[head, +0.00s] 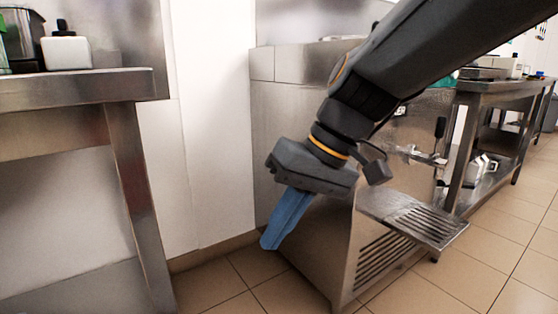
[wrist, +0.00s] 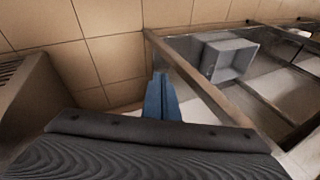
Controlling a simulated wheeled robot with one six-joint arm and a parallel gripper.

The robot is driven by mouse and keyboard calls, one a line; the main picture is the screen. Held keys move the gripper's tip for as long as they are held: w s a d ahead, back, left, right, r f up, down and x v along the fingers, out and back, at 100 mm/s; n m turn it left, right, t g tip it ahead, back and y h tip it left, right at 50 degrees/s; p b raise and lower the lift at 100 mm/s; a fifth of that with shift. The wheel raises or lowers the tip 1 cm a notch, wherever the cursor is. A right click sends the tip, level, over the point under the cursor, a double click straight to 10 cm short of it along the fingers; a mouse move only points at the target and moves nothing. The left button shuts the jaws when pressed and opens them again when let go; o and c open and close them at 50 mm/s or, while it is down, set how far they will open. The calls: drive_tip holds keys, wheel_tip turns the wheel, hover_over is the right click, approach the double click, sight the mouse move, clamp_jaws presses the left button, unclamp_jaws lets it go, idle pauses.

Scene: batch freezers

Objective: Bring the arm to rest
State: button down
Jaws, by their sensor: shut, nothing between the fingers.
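My gripper (head: 270,246) hangs from my dark arm in the middle of the head view, its blue fingers pointing down and slightly left. The fingers are together with nothing between them. In the wrist view my gripper (wrist: 162,82) shows as two blue fingers side by side, above the tiled floor (wrist: 75,55). In the head view the gripper is in front of a steel batch freezer (head: 290,125) and hides part of its side. I cannot tell the exact gap between them.
A steel table (head: 80,90) with a white bottle (head: 66,52) stands at the left. The freezer's slotted drip shelf (head: 415,218) juts out to the right of my gripper. Another steel bench (head: 500,88) is at the far right. A grey bin (wrist: 228,60) shows in the wrist view.

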drive_tip(key=s+f+n+h+p, duration=0.1)
drive_tip(key=s+f+h, duration=0.1)
drive_tip(key=s+f, duration=0.3)
drive_tip(key=s+f+n+h+p, duration=0.1)
drive_tip(key=s+f+h, duration=0.1)
drive_tip(key=s, duration=0.5)
drive_tip(key=d+r+m+p, duration=0.2)
drive_tip(key=d+r+p, duration=0.4)
drive_tip(key=r+p, duration=0.3)
drive_tip(key=d+r+m+h+p, duration=0.1)
drive_tip(key=d+r+p, duration=0.6)
drive_tip(key=p, duration=0.8)
drive_tip(key=d+r+m+p, duration=0.3)
drive_tip(key=d+r+p, duration=0.3)
drive_tip(key=r+p, duration=0.6)
drive_tip(key=shift+d+m+p, duration=0.3)
drive_tip(key=shift+d+p, duration=0.1)
drive_tip(key=shift+p, duration=0.2)
